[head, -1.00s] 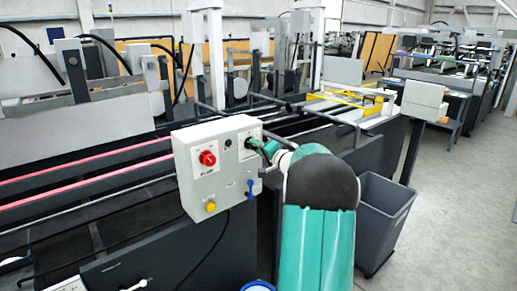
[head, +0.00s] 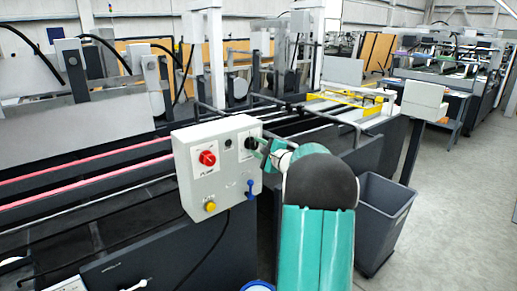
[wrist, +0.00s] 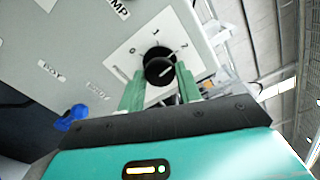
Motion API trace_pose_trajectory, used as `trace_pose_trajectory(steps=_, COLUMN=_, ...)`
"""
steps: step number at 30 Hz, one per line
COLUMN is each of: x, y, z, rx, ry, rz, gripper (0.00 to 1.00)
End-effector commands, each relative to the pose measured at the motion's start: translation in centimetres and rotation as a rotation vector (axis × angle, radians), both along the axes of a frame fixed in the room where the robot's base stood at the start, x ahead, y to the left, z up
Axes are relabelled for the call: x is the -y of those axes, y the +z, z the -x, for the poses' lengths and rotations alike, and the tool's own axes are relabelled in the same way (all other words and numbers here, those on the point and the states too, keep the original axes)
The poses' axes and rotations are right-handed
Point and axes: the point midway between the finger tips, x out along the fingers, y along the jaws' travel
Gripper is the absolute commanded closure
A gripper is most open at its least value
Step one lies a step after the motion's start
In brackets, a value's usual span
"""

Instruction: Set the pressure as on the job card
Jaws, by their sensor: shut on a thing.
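The grey control box (head: 217,165) stands in front of the machine. A black knob (head: 249,143) is at its upper right. In the wrist view the black knob (wrist: 159,62) sits on a white dial plate marked 0, 1 and 2. A pale line on the knob slants up to the right, but I cannot tell exactly which mark it meets. My gripper (head: 260,147) is at the knob, and its green fingers (wrist: 159,80) are on either side of it, shut on it. I see no readable job card.
The box also carries a red knob (head: 207,158), a yellow button (head: 210,207) and a blue lever (head: 250,189), which shows in the wrist view (wrist: 71,117). A grey bin (head: 385,215) stands right of my arm. The floor beyond it is clear.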

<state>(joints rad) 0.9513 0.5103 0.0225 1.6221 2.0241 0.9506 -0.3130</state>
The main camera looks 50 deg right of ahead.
Motion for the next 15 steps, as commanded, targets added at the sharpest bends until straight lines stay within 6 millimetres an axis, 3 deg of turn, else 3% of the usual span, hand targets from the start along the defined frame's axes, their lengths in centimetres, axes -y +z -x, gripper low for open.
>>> trace_pose_trajectory(steps=15, x=-0.02, y=-0.11, z=0.05, rx=0.012, ry=0.001, rz=-0.124, gripper=0.88)
